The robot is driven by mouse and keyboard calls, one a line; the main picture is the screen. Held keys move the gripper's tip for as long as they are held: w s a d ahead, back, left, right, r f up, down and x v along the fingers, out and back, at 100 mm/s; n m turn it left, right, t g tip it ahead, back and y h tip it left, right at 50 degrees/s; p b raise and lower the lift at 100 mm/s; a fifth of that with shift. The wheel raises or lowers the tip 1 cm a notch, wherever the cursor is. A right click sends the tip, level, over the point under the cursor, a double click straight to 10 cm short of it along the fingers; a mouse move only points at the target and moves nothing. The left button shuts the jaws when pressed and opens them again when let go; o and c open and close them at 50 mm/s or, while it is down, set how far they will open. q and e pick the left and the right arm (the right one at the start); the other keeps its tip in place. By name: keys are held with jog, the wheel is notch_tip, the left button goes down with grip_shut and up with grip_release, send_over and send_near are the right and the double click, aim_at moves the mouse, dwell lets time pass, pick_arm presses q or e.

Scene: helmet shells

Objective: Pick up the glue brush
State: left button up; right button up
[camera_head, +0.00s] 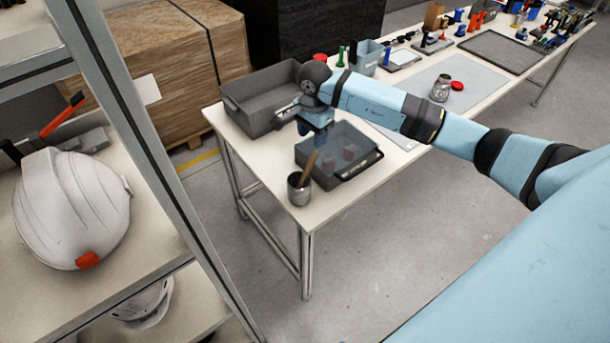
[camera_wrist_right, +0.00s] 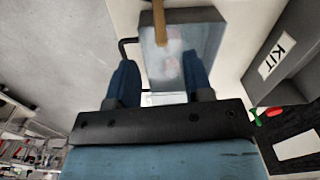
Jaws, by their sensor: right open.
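The glue brush (camera_head: 309,168) stands tilted in a small metal cup (camera_head: 299,192) near the front corner of the table; only its wooden handle shows, and the cup hides its lower end. In the right wrist view the handle (camera_wrist_right: 160,22) comes down from the top edge, in line with the gap between my fingers. My right gripper (camera_head: 318,135) is open and empty, just above the handle's top end in the head view; I cannot tell the exact gap. The right wrist view shows its two blue fingers (camera_wrist_right: 160,75) spread apart. My left gripper is not in view.
A jar (camera_head: 441,88) and several tools stand farther along the table. A shelf with a white helmet shell (camera_head: 72,212) is at left.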

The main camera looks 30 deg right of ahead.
aim_at(310, 163)
notch_tip(310, 163, down, 6)
jog(key=shift+a+f+p, duration=0.1)
jog(key=shift+p, duration=0.35)
jog(key=f+p, duration=0.1)
jog(key=f, duration=0.3)
jog(key=shift+a+f+p, duration=0.15)
jog(key=shift+a+p, duration=0.05)
jog(key=shift+p, duration=0.1)
jog(key=shift+w+f, duration=0.1)
jog(key=shift+f, duration=0.35)
grip_shut()
